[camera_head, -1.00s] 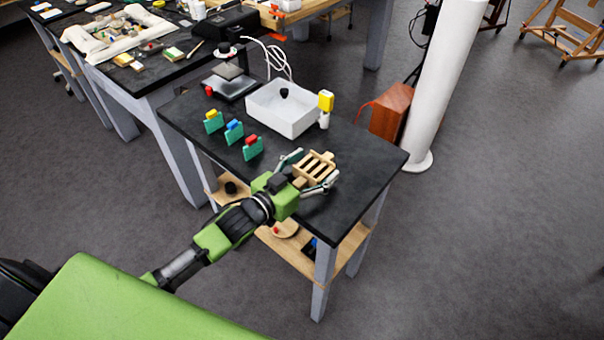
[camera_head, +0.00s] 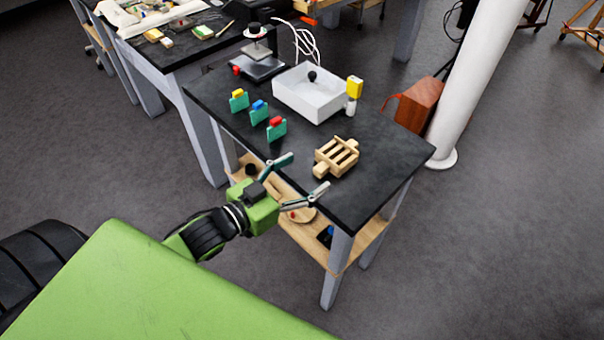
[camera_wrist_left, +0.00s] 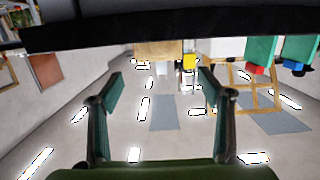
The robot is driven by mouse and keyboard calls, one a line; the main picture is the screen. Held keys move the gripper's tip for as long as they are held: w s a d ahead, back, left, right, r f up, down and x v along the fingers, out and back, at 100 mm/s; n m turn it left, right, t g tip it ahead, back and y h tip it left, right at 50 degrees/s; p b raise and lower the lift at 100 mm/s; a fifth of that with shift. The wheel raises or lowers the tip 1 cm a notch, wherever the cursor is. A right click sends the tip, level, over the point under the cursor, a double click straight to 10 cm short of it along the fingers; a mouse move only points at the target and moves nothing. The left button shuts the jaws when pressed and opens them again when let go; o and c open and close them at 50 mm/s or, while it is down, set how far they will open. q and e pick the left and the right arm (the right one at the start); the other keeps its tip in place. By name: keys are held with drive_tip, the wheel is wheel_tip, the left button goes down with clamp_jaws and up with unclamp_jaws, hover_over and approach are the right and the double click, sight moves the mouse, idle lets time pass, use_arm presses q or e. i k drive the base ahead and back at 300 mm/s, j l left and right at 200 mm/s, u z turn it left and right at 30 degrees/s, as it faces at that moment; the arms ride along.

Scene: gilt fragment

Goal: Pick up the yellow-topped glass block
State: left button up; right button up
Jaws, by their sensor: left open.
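The yellow-topped glass block (camera_head: 238,100) is a small teal upright block with a yellow top. It stands at the left edge of the black table, first in a row with a blue-topped block (camera_head: 259,112) and a red-topped block (camera_head: 277,129). My left gripper (camera_head: 308,171) is open and empty, at the table's near edge, well to the right of and nearer than the yellow-topped block. In the left wrist view, which looks upside down, the red-topped block (camera_wrist_left: 260,48) and the blue-topped block (camera_wrist_left: 296,50) show at the right; I cannot make out the yellow-topped one.
A slatted wooden rack (camera_head: 337,156) lies on the table just beyond my left gripper. A wooden shelf (camera_head: 362,254) lies below. The front right tabletop is clear.

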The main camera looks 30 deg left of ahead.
sight(240, 100)
drive_tip(key=u, duration=1.25)
